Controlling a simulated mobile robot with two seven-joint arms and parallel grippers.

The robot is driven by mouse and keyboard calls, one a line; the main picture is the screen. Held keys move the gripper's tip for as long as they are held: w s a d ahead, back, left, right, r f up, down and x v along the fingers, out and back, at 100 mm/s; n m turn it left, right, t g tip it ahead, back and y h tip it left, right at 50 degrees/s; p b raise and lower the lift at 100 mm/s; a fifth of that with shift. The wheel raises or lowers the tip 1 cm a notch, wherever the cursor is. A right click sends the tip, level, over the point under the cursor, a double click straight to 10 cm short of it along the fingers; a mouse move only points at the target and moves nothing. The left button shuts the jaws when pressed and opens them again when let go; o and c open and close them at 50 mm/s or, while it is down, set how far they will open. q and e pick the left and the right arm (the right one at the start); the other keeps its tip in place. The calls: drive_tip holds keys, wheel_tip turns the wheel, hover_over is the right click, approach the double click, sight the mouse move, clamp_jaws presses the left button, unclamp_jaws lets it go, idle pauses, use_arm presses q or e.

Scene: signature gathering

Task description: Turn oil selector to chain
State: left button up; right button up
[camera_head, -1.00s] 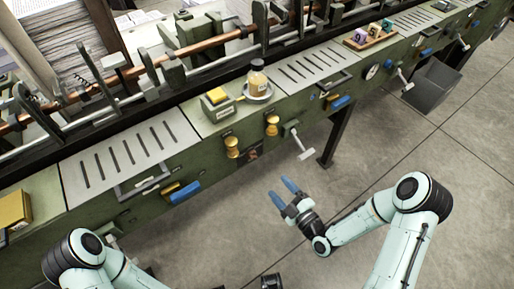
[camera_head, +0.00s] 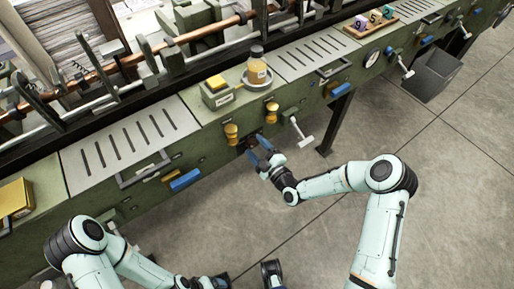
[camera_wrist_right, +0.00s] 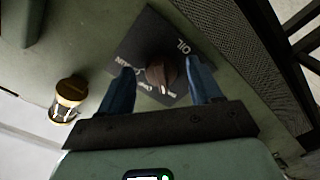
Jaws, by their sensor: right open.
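The oil selector is a dark brown knob (camera_wrist_right: 160,75) on a black plate (camera_wrist_right: 140,40) marked OIL, set in the green machine front. Smaller white labels surround the knob; they are partly hidden and hard to read, and I cannot tell which one it points to. My right gripper (camera_head: 257,147) is open in front of the plate, with its blue fingers on either side of the knob in the right wrist view. I cannot tell whether they touch it. In the head view the selector is mostly hidden behind the fingers.
A bottle (camera_head: 257,70) stands on top.

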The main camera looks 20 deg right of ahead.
drive_tip(key=c, duration=1)
use_arm(q)
drive_tip(key=shift+w+f+b, duration=0.1)
drive_tip(key=shift+f+b, duration=0.15)
drive_tip(key=shift+b, duration=0.05)
use_arm(e)
drive_tip(key=shift+f+m, duration=0.1)
drive_tip(key=shift+m, duration=0.3)
use_arm(q)
drive_tip(key=shift+t, duration=0.6)
drive_tip(key=shift+w+a+f+b, duration=0.2)
drive_tip(key=shift+w+f+b, duration=0.55)
drive_tip(key=shift+f+b, duration=0.3)
drive_tip(key=shift+w+a+f+b, duration=0.2)
drive_tip(key=shift+w+f+b, duration=0.5)
drive_tip(key=shift+f+b, duration=0.35)
use_arm(e)
drive_tip(key=shift+s+a+m, duration=0.1)
drive_tip(key=shift+a+m, duration=0.05)
drive_tip(key=shift+m, duration=3.05)
drive_tip(key=shift+a+m, duration=0.15)
drive_tip(key=shift+m, duration=3.05)
drive_tip(key=shift+s+a+m, duration=0.1)
drive_tip(key=shift+a+m, duration=0.05)
drive_tip(key=shift+m, duration=3.05)
use_arm(q)
drive_tip(key=shift+r, duration=0.1)
